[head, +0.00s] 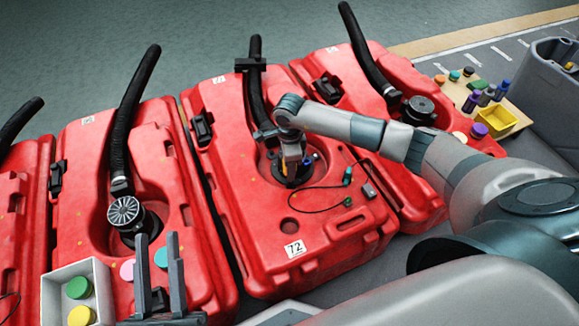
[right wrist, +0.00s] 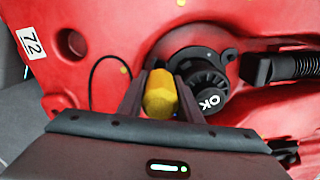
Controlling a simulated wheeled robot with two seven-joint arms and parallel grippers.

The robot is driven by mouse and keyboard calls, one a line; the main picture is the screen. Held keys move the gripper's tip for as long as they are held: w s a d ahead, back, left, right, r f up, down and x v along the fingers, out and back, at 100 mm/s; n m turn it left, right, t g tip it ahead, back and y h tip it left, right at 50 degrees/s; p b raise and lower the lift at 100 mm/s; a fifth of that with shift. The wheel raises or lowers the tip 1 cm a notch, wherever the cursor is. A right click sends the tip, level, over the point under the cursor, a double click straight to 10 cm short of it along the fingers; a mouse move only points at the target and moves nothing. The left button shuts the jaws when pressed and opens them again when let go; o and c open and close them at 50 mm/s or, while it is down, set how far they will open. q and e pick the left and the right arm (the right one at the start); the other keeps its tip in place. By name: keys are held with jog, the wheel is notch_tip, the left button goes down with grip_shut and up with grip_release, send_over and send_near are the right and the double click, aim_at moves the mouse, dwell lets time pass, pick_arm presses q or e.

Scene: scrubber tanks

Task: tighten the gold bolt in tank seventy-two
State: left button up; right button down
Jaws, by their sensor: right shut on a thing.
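Tank seventy-two (head: 245,215) is a red tank with a white "72" label (head: 294,248), also seen in the right wrist view (right wrist: 30,43). My right gripper (head: 291,160) points down into its round recess. In the right wrist view, my right gripper (right wrist: 160,80) is shut on a yellow-gold faceted piece, which looks like the gold bolt (right wrist: 160,95). The bolt's lower end is hidden. A black round cap marked "OK" (right wrist: 205,92) sits right beside the fingers. My left gripper (head: 159,245) is open and empty at the bottom left, in front of the neighbouring tank.
Black ribbed hoses (head: 254,75) rise from the tanks. A thin black cable (head: 315,210) lies on tank seventy-two. A white tray (head: 47,295) with coloured caps is at bottom left. A yellow bin (head: 500,120) and small coloured items stand at right.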

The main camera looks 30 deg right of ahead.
jog(key=shift+r+p, duration=1.7)
jog(key=shift+r, duration=0.75)
